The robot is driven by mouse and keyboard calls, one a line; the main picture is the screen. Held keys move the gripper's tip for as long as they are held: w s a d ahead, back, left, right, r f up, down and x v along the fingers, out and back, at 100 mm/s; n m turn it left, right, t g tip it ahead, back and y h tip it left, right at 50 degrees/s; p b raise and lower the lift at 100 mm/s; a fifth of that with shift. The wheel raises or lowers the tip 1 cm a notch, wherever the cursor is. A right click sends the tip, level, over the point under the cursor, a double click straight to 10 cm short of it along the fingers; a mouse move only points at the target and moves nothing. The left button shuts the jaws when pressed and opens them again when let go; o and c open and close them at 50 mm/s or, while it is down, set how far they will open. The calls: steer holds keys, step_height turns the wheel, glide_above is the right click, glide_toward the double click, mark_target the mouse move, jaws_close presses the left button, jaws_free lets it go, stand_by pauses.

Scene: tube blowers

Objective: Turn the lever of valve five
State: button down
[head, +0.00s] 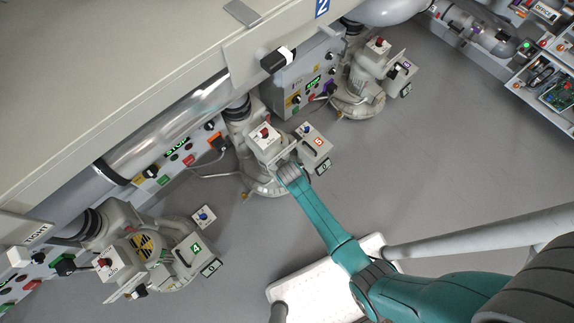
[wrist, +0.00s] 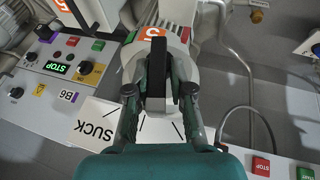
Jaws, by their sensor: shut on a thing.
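The blower with the red 5 label (head: 318,142) stands in the middle of the head view, between two similar units. My gripper (head: 289,174) reaches down to its front, and the arm hides the grip there. In the wrist view my gripper (wrist: 157,82) is shut on a black lever (wrist: 158,96), with one finger on each side. A red-orange numbered label (wrist: 152,33) lies just past the lever. A white plate marked SUCK (wrist: 96,128) shows partly behind the left finger.
The blower labelled 4 (head: 195,248) is at lower left, and another blower (head: 358,85) is at upper right. Control panels with buttons (head: 172,150) line the cabinet. Grey floor (head: 420,150) is free to the right. Hoses (wrist: 245,85) run right of the gripper.

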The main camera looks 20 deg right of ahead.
steer(key=shift+s+a+f+n+t+h, duration=0.1)
steer(key=shift+a+f+n+t+h, duration=0.15)
steer(key=shift+h, duration=0.5)
steer(key=shift+s+a+f+n+t+h, duration=0.1)
steer(key=shift+a+n+t+h, duration=0.2)
steer(key=shift+h, duration=0.5)
steer(key=shift+s+a+f+n+t+h, duration=0.1)
steer(key=shift+t+h, duration=0.25)
steer(key=shift+h, duration=0.4)
steer(key=c, duration=1.1)
jaws_free()
steer(key=shift+d, duration=0.1)
steer(key=v, duration=1.2)
steer(key=shift+f, duration=0.15)
